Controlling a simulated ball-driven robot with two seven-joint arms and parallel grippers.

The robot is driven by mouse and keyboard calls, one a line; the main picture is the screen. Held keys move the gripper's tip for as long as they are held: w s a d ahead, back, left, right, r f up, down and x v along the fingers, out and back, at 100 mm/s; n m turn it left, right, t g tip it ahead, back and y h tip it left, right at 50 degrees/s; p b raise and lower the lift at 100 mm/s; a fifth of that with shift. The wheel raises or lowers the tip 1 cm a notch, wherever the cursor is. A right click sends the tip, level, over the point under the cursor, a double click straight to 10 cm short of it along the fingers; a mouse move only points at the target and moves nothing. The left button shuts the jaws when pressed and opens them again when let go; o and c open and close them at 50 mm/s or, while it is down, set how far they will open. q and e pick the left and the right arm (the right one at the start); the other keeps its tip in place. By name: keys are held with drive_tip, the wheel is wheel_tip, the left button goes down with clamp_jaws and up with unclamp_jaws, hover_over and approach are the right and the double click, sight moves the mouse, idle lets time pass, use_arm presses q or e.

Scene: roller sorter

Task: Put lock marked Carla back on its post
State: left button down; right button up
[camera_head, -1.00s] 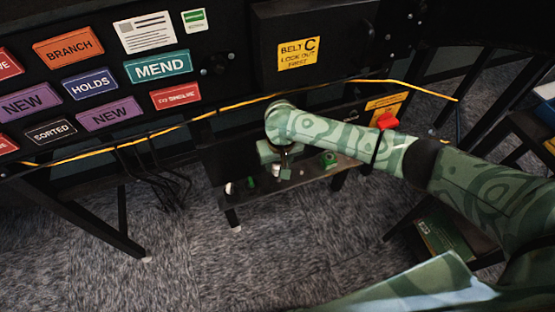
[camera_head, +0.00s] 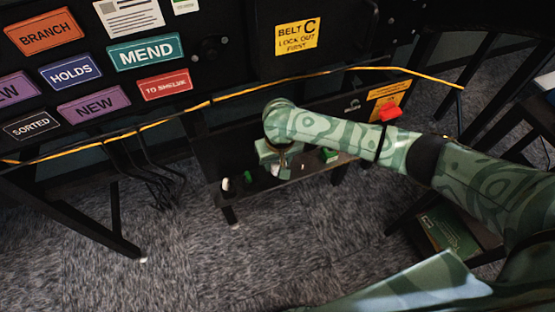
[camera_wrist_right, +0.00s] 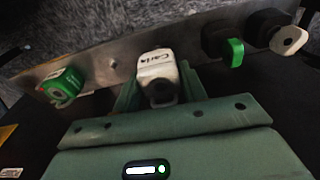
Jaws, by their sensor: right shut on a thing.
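The white lock marked Carla (camera_wrist_right: 157,68) is between the fingers of my right gripper (camera_wrist_right: 160,82) in the right wrist view. The gripper is shut on it, in front of the metal rail (camera_wrist_right: 25,90). Its name faces up in that picture. A small stud (camera_wrist_right: 112,62) shows bare on the rail, just left of the lock. I cannot tell whether the lock touches a post. In the head view my right gripper (camera_head: 283,165) points down at the low shelf, and the wrist hides much of it. My left gripper is not in view.
A green lock (camera_wrist_right: 62,86) sits left on the rail; a green lock (camera_wrist_right: 235,53) and a white one (camera_wrist_right: 289,40) sit right. A yellow cord (camera_head: 237,94) runs above the shelf, below the Belt C sign (camera_head: 297,38). A red piece (camera_head: 391,112) shows by my forearm.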

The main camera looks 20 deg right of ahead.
drive_tip(key=shift+f, duration=0.2)
drive_tip(key=shift+f, duration=1.25)
drive_tip(key=shift+f, duration=0.3)
drive_tip(key=o, duration=1.1)
use_arm(q)
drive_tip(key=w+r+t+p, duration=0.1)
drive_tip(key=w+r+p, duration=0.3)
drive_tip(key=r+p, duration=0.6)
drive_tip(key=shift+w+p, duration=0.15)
drive_tip(key=shift+p, duration=0.3)
use_arm(e)
drive_tip(key=r, duration=0.5)
drive_tip(key=s+r, duration=0.1)
drive_tip(key=r, duration=0.4)
drive_tip(key=s+r, duration=0.1)
drive_tip(key=r, duration=0.5)
drive_tip(key=shift+r, duration=0.1)
